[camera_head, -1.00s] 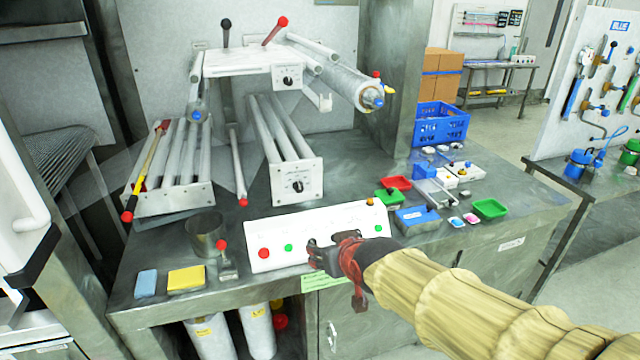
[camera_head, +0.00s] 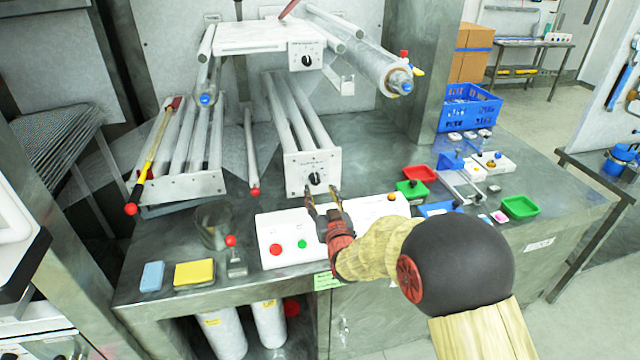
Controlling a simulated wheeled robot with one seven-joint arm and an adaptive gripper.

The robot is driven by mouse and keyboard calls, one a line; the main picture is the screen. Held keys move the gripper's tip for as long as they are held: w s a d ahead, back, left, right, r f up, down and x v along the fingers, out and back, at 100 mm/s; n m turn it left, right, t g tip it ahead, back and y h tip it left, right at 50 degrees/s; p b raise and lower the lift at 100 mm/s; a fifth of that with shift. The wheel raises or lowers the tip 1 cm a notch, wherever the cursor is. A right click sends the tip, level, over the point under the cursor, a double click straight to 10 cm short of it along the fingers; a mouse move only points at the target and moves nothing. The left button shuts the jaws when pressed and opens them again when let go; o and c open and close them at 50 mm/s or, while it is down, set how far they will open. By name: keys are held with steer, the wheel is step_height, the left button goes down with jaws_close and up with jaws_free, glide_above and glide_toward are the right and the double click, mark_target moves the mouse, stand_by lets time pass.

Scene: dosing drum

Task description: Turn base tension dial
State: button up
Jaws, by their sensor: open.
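The lower dial (camera_head: 315,179) is a black knob on the white front plate (camera_head: 300,165) of the lower roller unit. A similar upper dial (camera_head: 306,60) sits on the upper unit's white plate. My gripper (camera_head: 323,192) is open, with its two fingers pointing up and away toward the lower dial. The fingertips are just below and to either side of the dial in the picture; whether they touch it, I cannot tell. My gripper and wrist hide part of the white control box (camera_head: 285,240).
The control box has red and green buttons on its left. A metal cup (camera_head: 212,226), a red-topped lever (camera_head: 234,258) and a yellow sponge (camera_head: 194,274) are to the left. Red and green trays and a blue crate (camera_head: 468,108) are to the right.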

mark_target(316, 183)
steer(key=x, duration=0.5)
steer(key=shift+w+b, duration=0.15)
steer(key=shift+b, duration=0.25)
steer(key=c, duration=0.3)
steer(key=c, duration=0.8)
steer(key=shift+c, duration=0.5)
